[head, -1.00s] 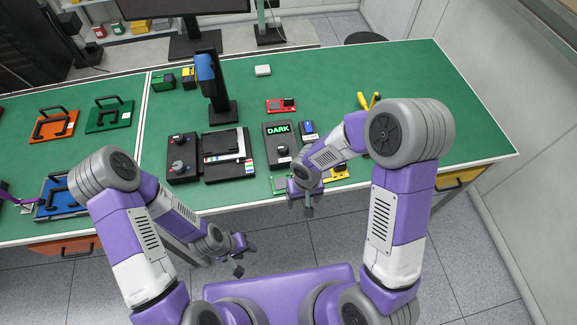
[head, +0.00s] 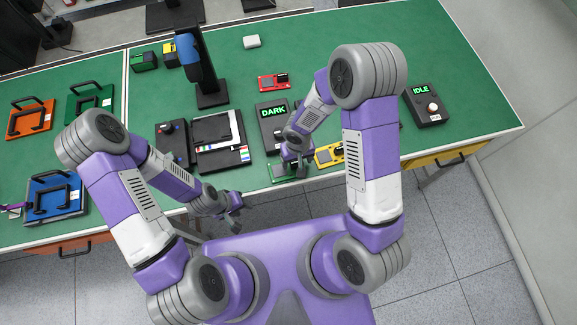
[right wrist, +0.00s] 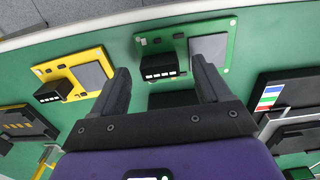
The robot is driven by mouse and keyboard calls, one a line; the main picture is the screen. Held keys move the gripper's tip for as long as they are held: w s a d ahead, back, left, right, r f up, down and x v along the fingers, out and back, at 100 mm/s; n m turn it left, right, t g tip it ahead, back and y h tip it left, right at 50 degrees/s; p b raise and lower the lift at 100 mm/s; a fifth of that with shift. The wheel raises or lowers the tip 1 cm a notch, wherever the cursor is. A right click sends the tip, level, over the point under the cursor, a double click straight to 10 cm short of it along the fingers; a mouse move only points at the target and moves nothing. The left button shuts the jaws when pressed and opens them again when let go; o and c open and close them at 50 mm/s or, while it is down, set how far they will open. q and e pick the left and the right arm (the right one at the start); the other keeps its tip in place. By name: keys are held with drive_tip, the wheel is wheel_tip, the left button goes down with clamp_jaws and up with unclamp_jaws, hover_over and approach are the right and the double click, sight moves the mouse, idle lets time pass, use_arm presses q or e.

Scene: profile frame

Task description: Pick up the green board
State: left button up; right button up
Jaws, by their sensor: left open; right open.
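The green board (head: 281,173) lies flat near the front edge of the green table, partly hidden under my right gripper (head: 294,170) in the head view. In the right wrist view, the green board (right wrist: 225,48) carries a black block and a grey screen. My right gripper (right wrist: 160,72) is open and empty there, its two fingers pointing at the board with the black block between them in the picture. I cannot tell whether they touch the board. My left gripper (head: 234,207) is open and empty in front of the table edge.
A yellow board (head: 330,154) lies right beside the green board. The box reading DARK (head: 271,124) stands behind it. A red board (head: 273,81) lies further back, and the box reading IDLE (head: 426,106) is at the right. The table's back right is clear.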

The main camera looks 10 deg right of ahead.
sight(297, 162)
drive_tip(key=shift+f, duration=0.45)
drive_tip(key=c, duration=1.2)
drive_tip(key=shift+r, duration=0.15)
wheel_tip(297, 162, up, 10)
drive_tip(key=shift+p, duration=0.45)
